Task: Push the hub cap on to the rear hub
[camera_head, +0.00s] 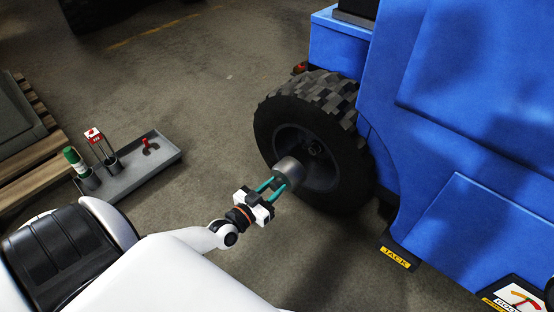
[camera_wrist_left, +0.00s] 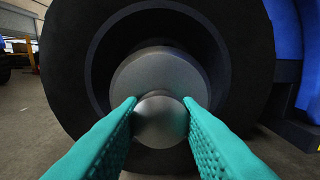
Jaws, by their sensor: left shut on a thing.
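My left gripper (camera_head: 271,188) has teal fingers and is shut on the grey metal hub cap (camera_head: 289,168). In the left wrist view the fingertips (camera_wrist_left: 160,115) pinch the cap's round knob, and the cap's wide disc (camera_wrist_left: 160,72) faces me. The cap is in front of the black rear wheel (camera_head: 312,135), over the lower left part of its rim opening in the head view. A small hub part (camera_head: 315,149) shows inside the rim, up and right of the cap. The cap hides the rest, so I cannot tell whether it touches the hub. My right gripper is not in view.
The blue vehicle body (camera_head: 480,130) rises right of the wheel. A yellow JACK label (camera_head: 396,257) is low on its side. A grey tray (camera_head: 130,183) with a green-capped bottle (camera_head: 73,158) and a red-handled item (camera_head: 147,144) lies at left, beside a wooden pallet (camera_head: 35,167). Floor between is clear.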

